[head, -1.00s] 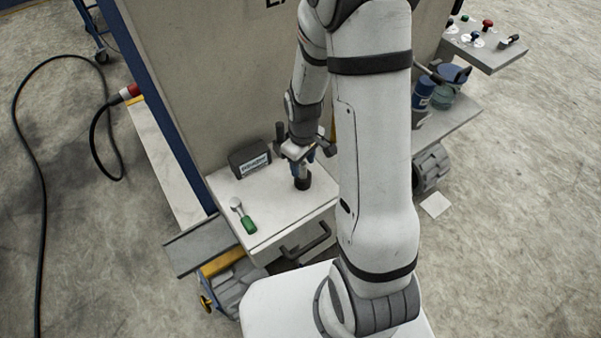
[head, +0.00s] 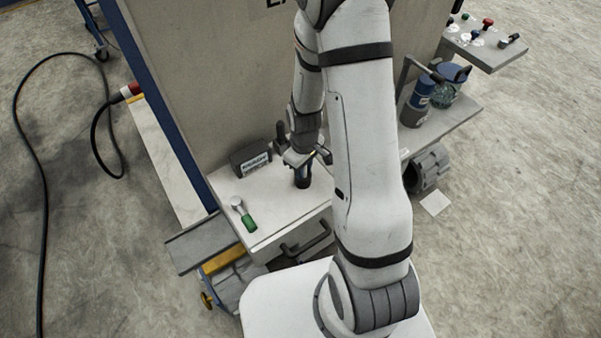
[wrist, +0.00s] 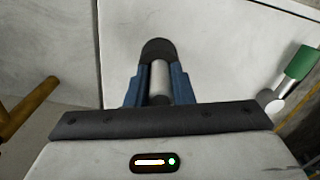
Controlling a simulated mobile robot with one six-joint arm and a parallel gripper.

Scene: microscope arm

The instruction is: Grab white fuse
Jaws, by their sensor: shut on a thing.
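The white fuse (wrist: 159,74) is a pale cylinder with dark ends, seen in the wrist view between my blue fingers. My gripper (wrist: 158,88) is shut on it, with one finger on each side. In the head view my gripper (head: 303,166) is over the right part of the white shelf top (head: 268,215). A dark end of the fuse (head: 303,182) shows below the fingers, close to the shelf. I cannot tell whether it touches the shelf. My fingers hide part of the fuse.
A green fuse with a silvery end (head: 248,217) lies at the shelf's left; it also shows in the wrist view (wrist: 302,62). A dark labelled box (head: 251,158) stands behind, against the upright panel (head: 215,80). Blue containers (head: 418,102) stand on the right shelf.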

